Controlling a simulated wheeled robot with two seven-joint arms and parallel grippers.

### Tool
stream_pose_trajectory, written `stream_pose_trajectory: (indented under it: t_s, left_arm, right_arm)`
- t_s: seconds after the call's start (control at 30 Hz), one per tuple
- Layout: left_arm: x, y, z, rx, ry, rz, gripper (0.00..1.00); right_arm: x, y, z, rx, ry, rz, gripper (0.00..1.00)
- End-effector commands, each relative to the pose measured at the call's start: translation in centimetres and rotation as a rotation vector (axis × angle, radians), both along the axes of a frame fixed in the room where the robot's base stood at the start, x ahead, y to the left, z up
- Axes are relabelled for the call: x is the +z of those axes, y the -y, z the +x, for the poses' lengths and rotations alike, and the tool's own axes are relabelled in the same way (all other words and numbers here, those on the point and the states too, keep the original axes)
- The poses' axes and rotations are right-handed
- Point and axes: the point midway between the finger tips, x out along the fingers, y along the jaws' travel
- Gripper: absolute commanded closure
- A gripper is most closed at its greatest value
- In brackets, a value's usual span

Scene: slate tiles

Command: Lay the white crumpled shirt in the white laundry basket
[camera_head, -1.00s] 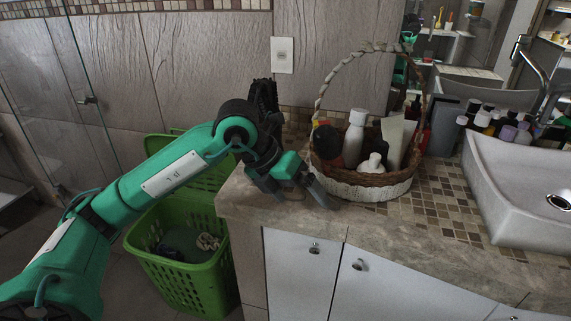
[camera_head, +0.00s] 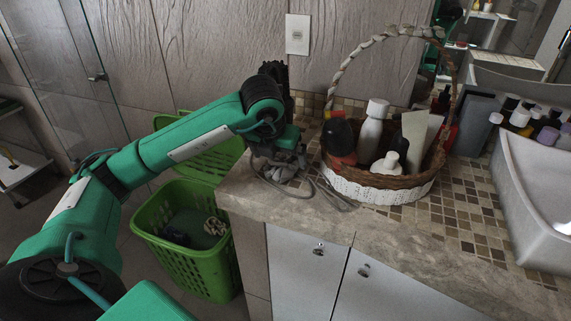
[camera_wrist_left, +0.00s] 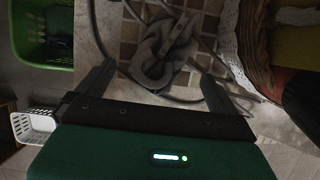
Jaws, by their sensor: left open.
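My left gripper (camera_head: 281,165) is over the front left corner of the counter in the head view. In the left wrist view its two fingers (camera_wrist_left: 155,85) are spread, with nothing held between them. A grey, looped, crumpled item with a cord (camera_wrist_left: 165,48) lies on the counter just beyond the fingers; I cannot tell whether it is cloth. A white slatted basket (camera_wrist_left: 38,125) shows at the lower left of the left wrist view, partly hidden by the gripper body. No clear white shirt shows. My right gripper is out of view.
The green basket (camera_head: 150,232) stands on the floor left of the counter, lid open. A wicker basket (camera_head: 375,188) of bottles, with a tall handle, stands close right of my left gripper. A white sink (camera_head: 530,180) and more bottles are further right.

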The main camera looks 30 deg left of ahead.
Motion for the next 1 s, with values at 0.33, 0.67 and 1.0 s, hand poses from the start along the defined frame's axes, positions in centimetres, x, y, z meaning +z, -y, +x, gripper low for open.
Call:
stream_pose_trajectory:
  t_s: [0.33,0.67,1.0]
  left_arm:
    - [-3.9,-0.5,2.3,-0.001,-0.004,-0.001,0.02]
    - [-4.5,-0.6,2.6,-0.001,-0.001,0.0,0.04]
    - [-4.5,-0.6,2.6,-0.001,-0.001,-0.001,0.54]
  right_arm:
    - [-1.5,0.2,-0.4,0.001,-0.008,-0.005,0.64]
    - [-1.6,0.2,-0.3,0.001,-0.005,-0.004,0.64]
    - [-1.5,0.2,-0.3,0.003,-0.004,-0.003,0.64]
